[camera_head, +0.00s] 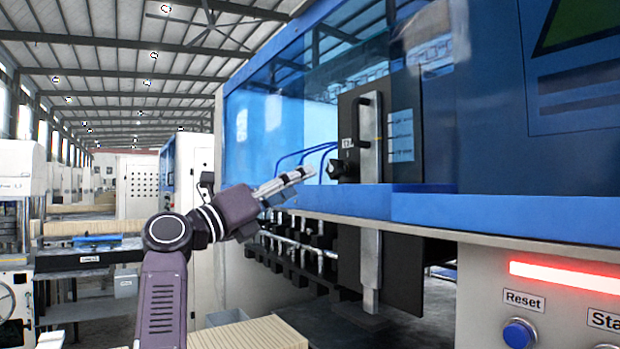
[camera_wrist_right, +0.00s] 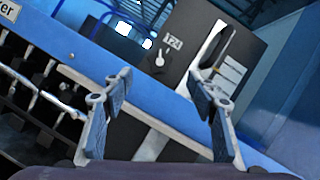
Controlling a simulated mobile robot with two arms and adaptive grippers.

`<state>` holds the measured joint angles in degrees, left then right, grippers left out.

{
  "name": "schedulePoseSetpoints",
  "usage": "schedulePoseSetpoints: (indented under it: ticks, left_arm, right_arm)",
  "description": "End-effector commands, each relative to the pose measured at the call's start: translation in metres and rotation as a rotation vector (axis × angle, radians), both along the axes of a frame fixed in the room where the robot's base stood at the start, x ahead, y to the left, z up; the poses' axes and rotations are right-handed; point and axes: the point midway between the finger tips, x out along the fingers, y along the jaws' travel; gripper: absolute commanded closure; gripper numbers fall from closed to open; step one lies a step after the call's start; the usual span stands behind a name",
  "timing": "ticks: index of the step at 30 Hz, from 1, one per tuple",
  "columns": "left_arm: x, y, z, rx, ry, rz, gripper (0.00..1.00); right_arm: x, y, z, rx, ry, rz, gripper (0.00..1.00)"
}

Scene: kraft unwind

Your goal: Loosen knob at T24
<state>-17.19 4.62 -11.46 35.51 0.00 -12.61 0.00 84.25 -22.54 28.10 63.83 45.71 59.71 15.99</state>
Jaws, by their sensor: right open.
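The black knob (camera_head: 343,169) sits on a dark panel (camera_head: 351,110) on the blue machine, just below a small label partly readable as T2. In the right wrist view, the knob (camera_wrist_right: 158,62) shows below the label (camera_wrist_right: 173,42), between and beyond the fingertips. My right gripper (camera_head: 297,179) is to the left of the knob in the head view, apart from it, pointing toward it. In the wrist view, my right gripper (camera_wrist_right: 160,80) has its two fingers spread wide with nothing between them. My left gripper is not in view.
A black vertical handle (camera_head: 366,118) stands above and right of the knob. A blue ledge (camera_head: 360,197) runs below the knob. Blue cables (camera_head: 305,155) hang left of the panel. Reset button (camera_head: 519,333) and a red light bar (camera_head: 570,276) are at the lower right.

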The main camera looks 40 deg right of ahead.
Motion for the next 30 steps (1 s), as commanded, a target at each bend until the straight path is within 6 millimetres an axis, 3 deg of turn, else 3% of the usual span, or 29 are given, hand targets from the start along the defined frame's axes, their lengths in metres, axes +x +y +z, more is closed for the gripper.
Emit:
schedulePoseSetpoints:
  ticks: [4, 14, 17, 19, 22, 25, 27, 30]
  left_arm:
    - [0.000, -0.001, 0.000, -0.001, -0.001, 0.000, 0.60]
    - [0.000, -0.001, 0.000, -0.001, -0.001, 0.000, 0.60]
    - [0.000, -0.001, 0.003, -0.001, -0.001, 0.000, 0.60]
    - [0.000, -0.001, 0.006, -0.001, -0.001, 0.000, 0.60]
    - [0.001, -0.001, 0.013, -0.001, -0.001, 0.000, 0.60]
    - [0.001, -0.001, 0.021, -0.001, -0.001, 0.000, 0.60]
    - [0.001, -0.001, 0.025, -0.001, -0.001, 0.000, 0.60]
    - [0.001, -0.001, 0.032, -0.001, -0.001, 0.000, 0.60]
  right_arm:
    - [-0.001, 0.009, -0.003, 0.000, 0.000, -0.001, 0.47]
    - [-0.001, 0.011, -0.002, -0.004, 0.000, 0.000, 0.47]
    - [0.003, 0.020, 0.018, -0.069, 0.002, 0.013, 0.47]
    - [0.010, 0.037, 0.051, -0.182, 0.013, 0.033, 0.47]
    - [0.029, 0.084, 0.115, -0.428, 0.055, 0.086, 0.47]
    - [0.060, 0.153, 0.168, -0.713, 0.152, 0.151, 0.47]
    - [0.086, 0.203, 0.188, -0.896, 0.249, 0.198, 0.47]
    - [0.129, 0.266, 0.192, -1.125, 0.430, 0.260, 0.47]
